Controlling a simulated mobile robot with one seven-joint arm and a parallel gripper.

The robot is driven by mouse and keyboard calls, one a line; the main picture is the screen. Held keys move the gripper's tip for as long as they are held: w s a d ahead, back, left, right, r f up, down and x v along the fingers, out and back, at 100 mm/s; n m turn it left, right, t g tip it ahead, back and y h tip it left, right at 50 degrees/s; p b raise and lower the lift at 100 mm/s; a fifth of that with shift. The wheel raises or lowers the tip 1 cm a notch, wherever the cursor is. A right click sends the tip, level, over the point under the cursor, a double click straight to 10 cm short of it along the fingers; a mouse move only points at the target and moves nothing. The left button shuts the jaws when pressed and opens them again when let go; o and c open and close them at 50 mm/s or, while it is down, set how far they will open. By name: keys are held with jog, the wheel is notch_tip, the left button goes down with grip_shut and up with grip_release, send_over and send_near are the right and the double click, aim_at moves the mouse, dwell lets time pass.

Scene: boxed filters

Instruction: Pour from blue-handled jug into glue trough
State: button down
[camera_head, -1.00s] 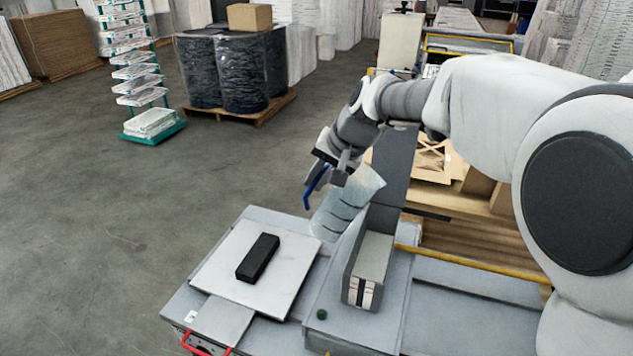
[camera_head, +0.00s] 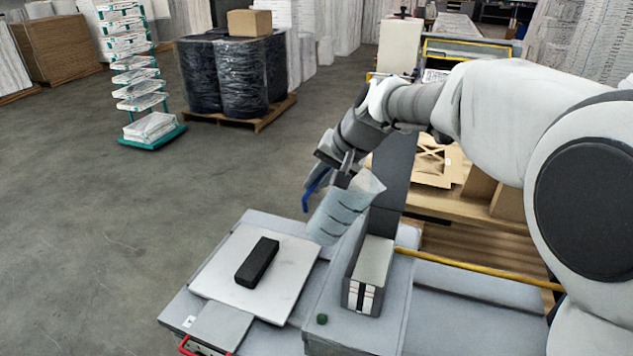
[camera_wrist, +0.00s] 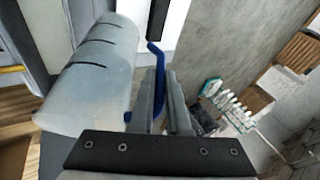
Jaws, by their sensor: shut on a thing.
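The translucent jug (camera_head: 345,212) with dark level marks and a blue handle (camera_head: 311,193) hangs in my gripper (camera_head: 338,172), which is shut on it at the handle side. The jug leans with its upper end to the right. It is above and beside the long narrow grey trough (camera_head: 352,290), which has a pale inside. In the wrist view the jug (camera_wrist: 95,75) fills the left and the handle (camera_wrist: 155,55) lies by my fingers (camera_wrist: 165,95). I cannot see any liquid stream or how full the jug is.
A black block (camera_head: 257,262) lies on a white plate (camera_head: 222,268) left of the trough. A green knob (camera_head: 321,319) is on the bench near the trough's front. A yellow rail (camera_head: 480,273) runs to the right. A wrapped drum pallet (camera_head: 240,80) stands behind on open floor.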

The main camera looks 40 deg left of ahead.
jog(key=shift+w+d+r+g+y+b, duration=0.15)
jog(key=shift+g+y+b, duration=0.2)
jog(key=shift+b, duration=0.55)
jog(key=shift+w+r+g+y+b, duration=0.15)
jog(key=shift+y+b, duration=0.3)
jog(key=shift+b, duration=0.45)
dwell(0.9)
jog(key=shift+w+d+f+m+g+y+b, duration=0.15)
jog(key=shift+d+m+g+y+b, duration=0.25)
jog(key=shift+b, duration=0.7)
jog(key=shift+w+d+r+m+g+y+b, duration=0.15)
jog(key=shift+y+b, duration=0.35)
jog(key=shift+b, duration=0.55)
dwell(1.7)
jog(key=shift+w+d+f+g+y+b, duration=0.2)
jog(key=shift+f+g+y+b, duration=0.2)
jog(key=shift+b, duration=0.6)
dwell(0.5)
